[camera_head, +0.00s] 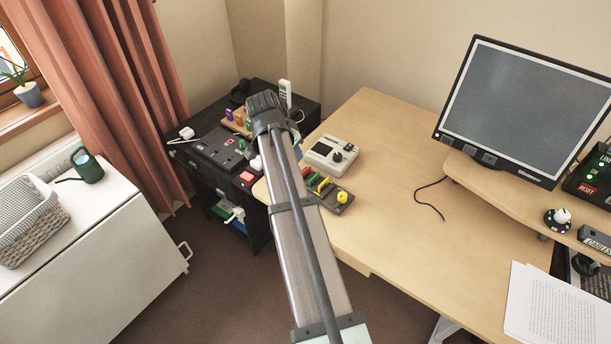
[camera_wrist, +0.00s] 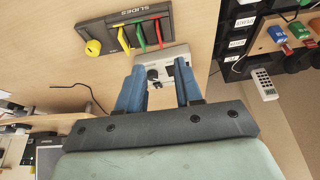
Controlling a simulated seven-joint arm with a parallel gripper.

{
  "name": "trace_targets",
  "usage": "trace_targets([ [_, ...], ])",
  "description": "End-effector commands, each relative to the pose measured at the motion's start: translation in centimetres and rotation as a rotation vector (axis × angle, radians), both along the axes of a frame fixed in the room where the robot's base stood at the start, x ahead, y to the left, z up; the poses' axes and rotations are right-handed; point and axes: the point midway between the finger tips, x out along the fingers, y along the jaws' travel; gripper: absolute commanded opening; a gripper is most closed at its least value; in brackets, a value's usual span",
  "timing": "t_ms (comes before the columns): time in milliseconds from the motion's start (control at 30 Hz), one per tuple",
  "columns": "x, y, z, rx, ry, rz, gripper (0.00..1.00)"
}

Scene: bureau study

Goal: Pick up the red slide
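The red slide (camera_wrist: 158,32) stands in a dark block marked SLIDES (camera_wrist: 166,14), at the end away from the yellow knob (camera_wrist: 92,47). A yellow slide (camera_wrist: 141,34) and a green slide (camera_wrist: 123,39) stand beside it. In the head view the red slide (camera_head: 304,173) shows just right of my arm, near the desk's left edge. My gripper (camera_wrist: 160,68) is open and empty, its two blue fingers apart. In the wrist view the slides lie above its fingertips, apart from them.
A black cabinet (camera_head: 190,155) with several small things stands left. A monitor (camera_head: 525,105) stands right. The desk middle is mostly clear.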

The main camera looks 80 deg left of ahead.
Motion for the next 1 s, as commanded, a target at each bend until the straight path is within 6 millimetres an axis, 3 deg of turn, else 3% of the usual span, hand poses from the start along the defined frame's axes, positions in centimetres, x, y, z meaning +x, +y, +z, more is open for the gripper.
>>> trace_targets([
  [400,2.0,1.7,-6.1,0.0,0.0,-0.001,0.35],
  [767,2.6,2.2,-7.7,0.0,0.0,-0.001,0.35],
  [1000,3.7,3.2,-10.1,-0.001,-0.001,-0.003,0.35],
])
